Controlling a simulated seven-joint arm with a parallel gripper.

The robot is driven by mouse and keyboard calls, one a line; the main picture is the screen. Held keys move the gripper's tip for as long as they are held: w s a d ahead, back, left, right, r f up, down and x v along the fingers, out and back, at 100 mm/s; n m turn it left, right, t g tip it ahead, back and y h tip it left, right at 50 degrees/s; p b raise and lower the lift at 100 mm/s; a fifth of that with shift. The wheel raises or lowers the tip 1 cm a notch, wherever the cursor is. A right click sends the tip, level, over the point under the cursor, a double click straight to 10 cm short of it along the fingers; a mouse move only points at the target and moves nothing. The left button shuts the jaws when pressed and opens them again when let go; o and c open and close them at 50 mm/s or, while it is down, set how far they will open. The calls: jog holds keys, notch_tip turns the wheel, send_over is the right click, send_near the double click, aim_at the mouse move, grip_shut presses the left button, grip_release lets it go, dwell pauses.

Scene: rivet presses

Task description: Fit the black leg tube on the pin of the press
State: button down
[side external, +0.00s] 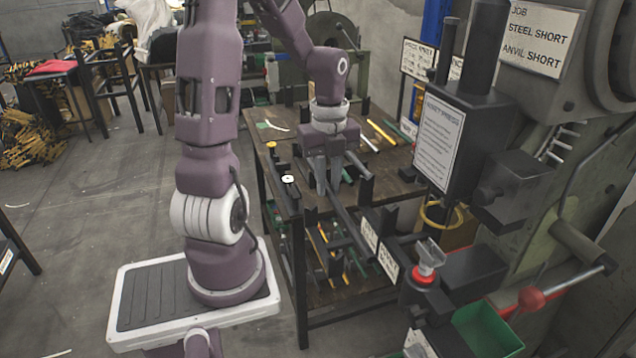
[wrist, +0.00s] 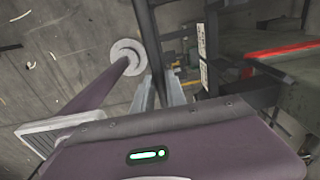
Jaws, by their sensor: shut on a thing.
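My gripper (side external: 328,188) is above the near part of the work table in the side view, its fingers pointing down. It is shut on a black leg tube (side external: 348,217), which slants from the fingers down toward the lower right. In the wrist view the tube (wrist: 150,40) runs from between the fingers (wrist: 160,95) to the top edge. The press (side external: 445,140) stands to the right. Its lower arm carries a grey metal fitting with a red ring (side external: 427,262), apart from the tube. I cannot clearly make out the pin itself.
The wooden table (side external: 385,180) holds several rods and black parts. White label plates (side external: 378,248) are between the tube and the press fitting. The floor left of the table is open.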

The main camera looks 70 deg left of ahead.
jog(key=w, duration=1.3)
jog(key=shift+w+f, duration=0.2)
jog(key=shift+f, duration=0.2)
jog(key=shift+f, duration=1.5)
dwell(0.5)
jog(key=c, duration=1.3)
grip_release()
jog(key=shift+r, duration=0.1)
notch_tip(320, 180, up, 7)
jog(key=shift+f, duration=0.1)
